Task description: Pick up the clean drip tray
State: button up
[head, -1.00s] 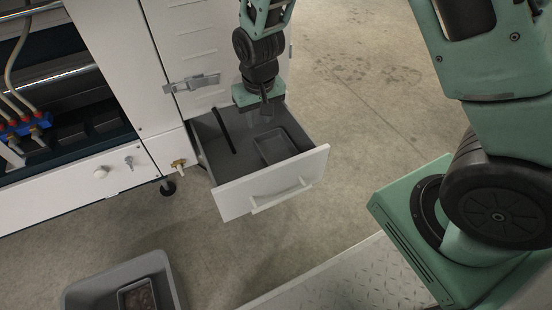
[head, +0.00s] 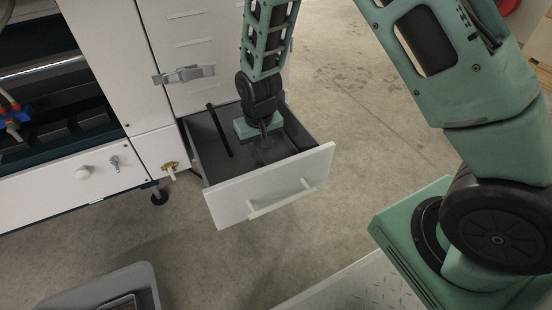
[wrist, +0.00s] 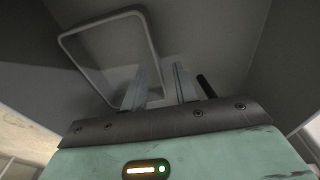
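The clean drip tray, a shallow grey rectangular tray, lies in the open drawer. In the wrist view the drip tray (wrist: 105,55) fills the upper left, its pale rim clear. In the head view my gripper (head: 267,150) is down inside the drawer and hides most of the tray. In the wrist view my gripper (wrist: 162,85) has its two fingers apart, with nothing clamped between them. One finger overlaps the tray's inside and the other is outside its right rim. I cannot tell whether they touch the rim.
The white-fronted drawer (head: 285,185) is pulled out of the white cabinet (head: 160,140). A black bar (head: 220,131) lies in its left part. A grey bin (head: 145,285) stands on the floor at lower left with another tray (head: 122,304) in it. The floor between is clear.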

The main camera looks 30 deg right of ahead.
aim_at(259, 154)
notch_tip(259, 154, down, 4)
jog(key=b, duration=0.2)
jog(key=shift+w+d+b, duration=0.1)
jog(key=shift+w+b, duration=0.05)
jog(key=shift+b, duration=0.15)
jog(key=shift+r, duration=0.1)
grip_shut()
jog(key=shift+r, duration=0.1)
